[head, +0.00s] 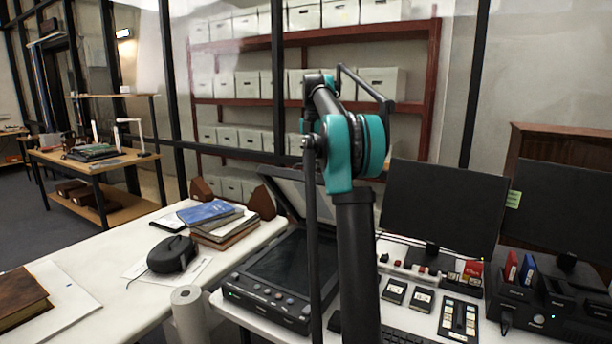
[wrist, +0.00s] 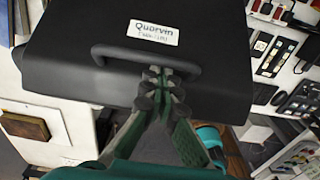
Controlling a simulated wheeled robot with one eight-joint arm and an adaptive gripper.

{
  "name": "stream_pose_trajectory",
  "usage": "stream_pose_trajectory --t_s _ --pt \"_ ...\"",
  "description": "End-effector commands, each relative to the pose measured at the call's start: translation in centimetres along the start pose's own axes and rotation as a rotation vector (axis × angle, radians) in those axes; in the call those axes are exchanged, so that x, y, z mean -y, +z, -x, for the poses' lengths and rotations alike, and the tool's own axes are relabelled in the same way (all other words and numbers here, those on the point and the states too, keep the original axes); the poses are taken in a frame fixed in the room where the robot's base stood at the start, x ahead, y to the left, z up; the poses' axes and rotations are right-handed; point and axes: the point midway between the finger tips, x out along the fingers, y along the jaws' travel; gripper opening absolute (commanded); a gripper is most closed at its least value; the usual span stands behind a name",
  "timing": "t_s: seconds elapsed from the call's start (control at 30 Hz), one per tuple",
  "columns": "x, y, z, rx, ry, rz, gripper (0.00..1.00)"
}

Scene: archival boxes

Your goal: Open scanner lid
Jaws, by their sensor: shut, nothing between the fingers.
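The scanner (head: 262,290) stands on the white desk, with its dark glass bed exposed. Its lid (head: 283,200) is raised and tilted back behind the bed, partly hidden by my arm. In the wrist view the black lid (wrist: 60,60) fills the upper middle, with a white "Quorvin" label (wrist: 153,33) and a dark bar handle (wrist: 118,56). My gripper (wrist: 160,80) is shut and empty, its fingertips overlapping the handle's right part in the picture. I cannot tell whether they touch it. In the head view the fingertips are not visible.
Two dark monitors (head: 443,208) and small desk devices stand to the scanner's right. Shelves of white boxes (head: 379,83) are behind. The white table has free room at left.

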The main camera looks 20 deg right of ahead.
Motion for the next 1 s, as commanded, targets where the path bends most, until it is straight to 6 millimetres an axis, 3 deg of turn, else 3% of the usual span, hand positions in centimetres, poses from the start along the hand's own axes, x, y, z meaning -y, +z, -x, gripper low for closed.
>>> stream_pose_trajectory --t_s 0.5,1.0 --pt "-0.1 5.0 2.5 0.001 0.000 0.000 0.00" --pt "-0.1 7.7 3.5 0.001 0.000 0.000 0.00"
